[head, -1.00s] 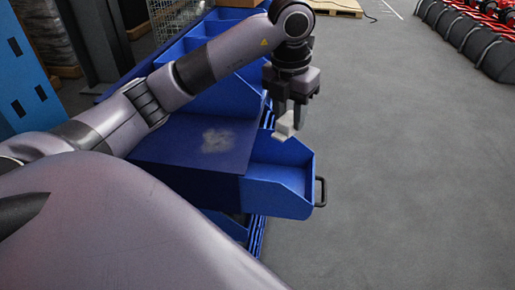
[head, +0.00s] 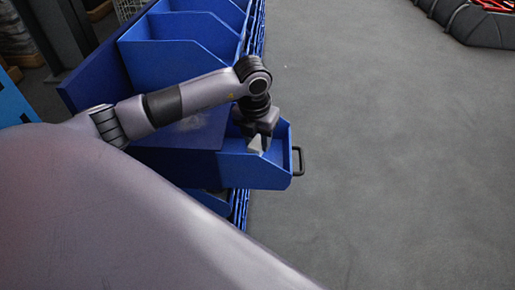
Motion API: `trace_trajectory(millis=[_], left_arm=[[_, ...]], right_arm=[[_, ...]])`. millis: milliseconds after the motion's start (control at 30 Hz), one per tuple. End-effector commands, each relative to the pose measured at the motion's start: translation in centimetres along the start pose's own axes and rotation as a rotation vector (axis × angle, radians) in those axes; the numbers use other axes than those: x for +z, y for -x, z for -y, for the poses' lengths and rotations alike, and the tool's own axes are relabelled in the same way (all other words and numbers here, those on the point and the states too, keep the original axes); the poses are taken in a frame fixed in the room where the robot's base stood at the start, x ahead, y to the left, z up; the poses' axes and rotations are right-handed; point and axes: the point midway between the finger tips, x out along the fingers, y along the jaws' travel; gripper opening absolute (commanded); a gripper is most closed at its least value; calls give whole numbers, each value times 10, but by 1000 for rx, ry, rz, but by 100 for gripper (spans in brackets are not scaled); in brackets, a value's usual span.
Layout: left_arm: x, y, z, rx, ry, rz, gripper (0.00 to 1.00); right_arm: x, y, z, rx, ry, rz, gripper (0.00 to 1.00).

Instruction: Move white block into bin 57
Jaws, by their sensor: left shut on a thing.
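The white block (head: 255,146), which looks light grey here, is in my left gripper (head: 260,136) in the head view. The left gripper is shut on it and points down. It is over the pulled-out blue bin (head: 258,175) with a black handle (head: 299,161). I cannot tell whether the block is above the bin's rim or just inside it. No number on the bin is readable. My right gripper is not in view.
More blue bins (head: 176,66) stand in a row behind, on a blue rack. A flat blue panel (head: 182,134) lies left of the open bin. Grey floor (head: 400,160) to the right is clear. Black and red machines (head: 475,22) stand at the far right.

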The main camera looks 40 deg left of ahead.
Motion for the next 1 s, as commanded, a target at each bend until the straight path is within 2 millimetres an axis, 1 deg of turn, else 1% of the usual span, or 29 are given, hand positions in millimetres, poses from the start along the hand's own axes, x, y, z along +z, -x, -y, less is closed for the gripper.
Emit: trace_trajectory(millis=[200,267,633,667,700,733,1000], left_arm=[[-5,-31,0,0,1,-4,0],[-5,-37,1,-1,-1,-3,0],[-6,-43,0,0,-1,0,0],[-6,-44,0,0,-1,-1,41],[-6,-42,0,0,-1,-1,54],[-6,-42,0,0,-1,-1,63],[-6,-42,0,0,0,-1,63]], right_arm=[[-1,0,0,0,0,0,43],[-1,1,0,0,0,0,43],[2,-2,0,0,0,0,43],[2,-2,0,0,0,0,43],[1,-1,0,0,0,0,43],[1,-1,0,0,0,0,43],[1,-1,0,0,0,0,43]])
